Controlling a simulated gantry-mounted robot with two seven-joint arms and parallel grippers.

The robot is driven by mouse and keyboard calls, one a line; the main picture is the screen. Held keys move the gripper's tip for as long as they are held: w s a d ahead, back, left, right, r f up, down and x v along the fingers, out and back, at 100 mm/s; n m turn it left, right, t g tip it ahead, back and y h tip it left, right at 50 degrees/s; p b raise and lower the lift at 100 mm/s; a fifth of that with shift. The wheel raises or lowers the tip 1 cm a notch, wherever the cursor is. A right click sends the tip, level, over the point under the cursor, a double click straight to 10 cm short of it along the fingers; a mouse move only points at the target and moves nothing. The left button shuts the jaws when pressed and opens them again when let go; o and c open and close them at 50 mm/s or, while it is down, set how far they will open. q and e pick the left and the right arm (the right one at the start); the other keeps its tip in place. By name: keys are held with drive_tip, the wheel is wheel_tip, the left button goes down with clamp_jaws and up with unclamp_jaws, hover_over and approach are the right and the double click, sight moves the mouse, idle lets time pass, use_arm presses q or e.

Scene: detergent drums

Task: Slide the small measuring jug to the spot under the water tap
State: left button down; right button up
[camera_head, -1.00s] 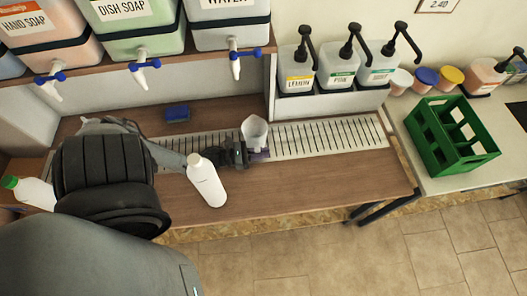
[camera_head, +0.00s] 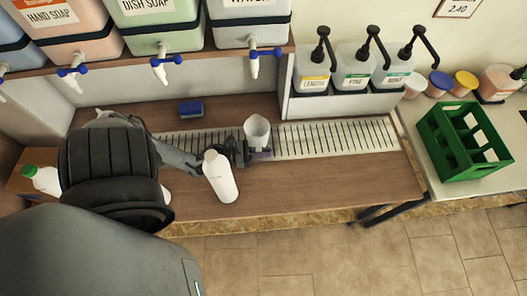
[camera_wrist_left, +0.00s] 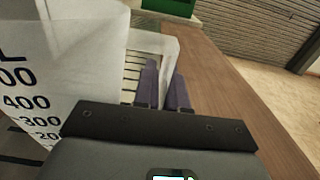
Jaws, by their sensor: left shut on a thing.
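The small measuring jug (camera_head: 257,128) is translucent and stands upright on the slotted drip grate. In the head view it lines up below the water tap (camera_head: 253,66), a white spout with a blue handle. In the left wrist view the jug (camera_wrist_left: 65,75) fills the left side with its printed scale. My left gripper (camera_head: 258,154) is low at the jug's near side. Its purple fingers (camera_wrist_left: 165,90) are shut at the jug's handle in the wrist view; the exact contact is partly hidden. My right gripper is in neither view.
A white bottle (camera_head: 220,178) stands close in front of my left wrist. A blue sponge (camera_head: 191,109) lies behind the grate (camera_head: 330,138). Pump canisters (camera_head: 356,70) stand back right, a green crate (camera_head: 463,143) farther right. The grate right of the jug is clear.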

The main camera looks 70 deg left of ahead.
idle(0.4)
use_arm(q)
drive_tip(key=c, duration=1.1)
unclamp_jaws()
drive_tip(key=shift+s, duration=0.1)
